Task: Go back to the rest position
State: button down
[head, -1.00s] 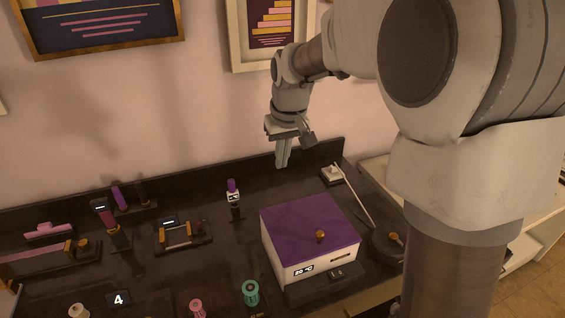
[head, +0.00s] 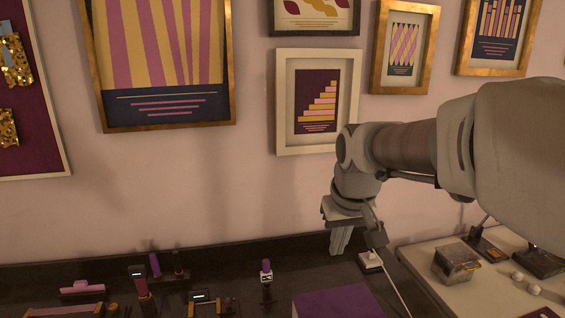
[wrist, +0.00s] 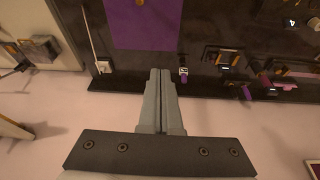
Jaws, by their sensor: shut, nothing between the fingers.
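My gripper (head: 341,240) is in the air above the back of the dark bench (head: 225,257), in front of the pink wall. Its fingers point down and are closed together with nothing between them. In the wrist view the shut fingers (wrist: 161,90) reach toward the bench's back edge, apart from the things on it. My arm comes in from the right in the head view.
A purple-topped box (head: 338,302) stands on the bench, cut off by the lower edge. Small purple and black devices (head: 266,280) stand to its left. A pale side table (head: 440,285) with a metal box (head: 457,263) is at right. Framed pictures (head: 318,100) hang behind.

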jog(key=s+d+m+t, duration=0.1)
jog(key=s+d+t, duration=0.1)
jog(key=s, duration=1.6)
jog(key=shift+d+f+m, duration=0.2)
jog(key=shift+d+m, duration=0.1)
jog(key=shift+d, duration=0.05)
